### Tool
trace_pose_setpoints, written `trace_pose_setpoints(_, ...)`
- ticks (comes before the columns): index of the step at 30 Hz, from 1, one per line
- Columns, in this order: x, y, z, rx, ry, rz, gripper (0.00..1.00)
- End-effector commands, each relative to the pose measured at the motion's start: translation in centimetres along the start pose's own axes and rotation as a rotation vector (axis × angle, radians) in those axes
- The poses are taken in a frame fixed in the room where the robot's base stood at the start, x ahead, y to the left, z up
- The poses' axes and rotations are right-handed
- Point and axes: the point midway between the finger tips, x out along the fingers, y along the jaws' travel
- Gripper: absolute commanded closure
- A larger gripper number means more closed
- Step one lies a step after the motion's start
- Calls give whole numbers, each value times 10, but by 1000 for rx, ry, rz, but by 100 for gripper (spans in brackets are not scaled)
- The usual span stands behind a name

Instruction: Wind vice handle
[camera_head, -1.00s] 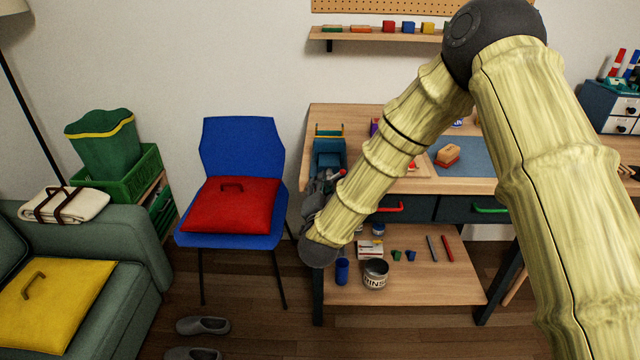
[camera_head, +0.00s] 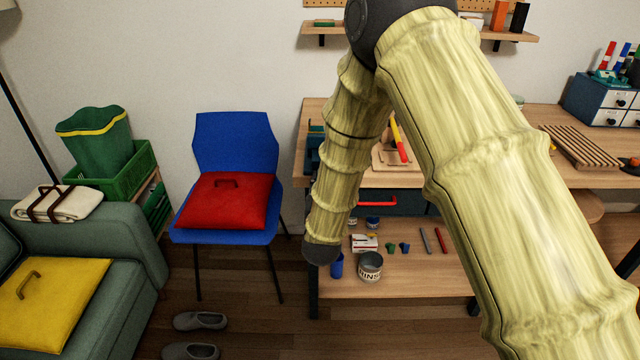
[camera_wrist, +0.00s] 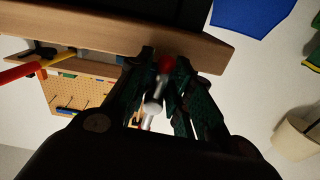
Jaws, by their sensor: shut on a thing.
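The vice (camera_head: 313,152) is a teal-blue body at the left end of the workbench (camera_head: 540,118). In the head view my arm covers most of it. In the wrist view, the vice handle is a silvery metal bar (camera_wrist: 151,108) with a red knob (camera_wrist: 165,64) at its far end. My gripper (camera_wrist: 166,66) has its two dark green fingers closed around this handle, near the red knob. The exact contact of the fingertips is dark.
A blue chair (camera_head: 235,145) with a red cushion (camera_head: 228,203) stands just left of the bench. The lower shelf (camera_head: 420,290) holds a tin (camera_head: 370,268) and a blue cup (camera_head: 337,266). A red-and-yellow tool (camera_head: 399,142) lies on the bench.

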Motion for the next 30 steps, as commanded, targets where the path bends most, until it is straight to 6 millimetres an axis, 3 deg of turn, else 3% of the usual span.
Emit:
trace_pose_setpoints(21,-1,2,2,-77,-5,-1,100)
trace_pose_setpoints(22,-1,2,2,-77,-5,-1,74)
trace_pose_setpoints(23,-1,2,2,-76,-5,-1,69)
trace_pose_setpoints(30,-1,2,1,-76,-2,0,67)
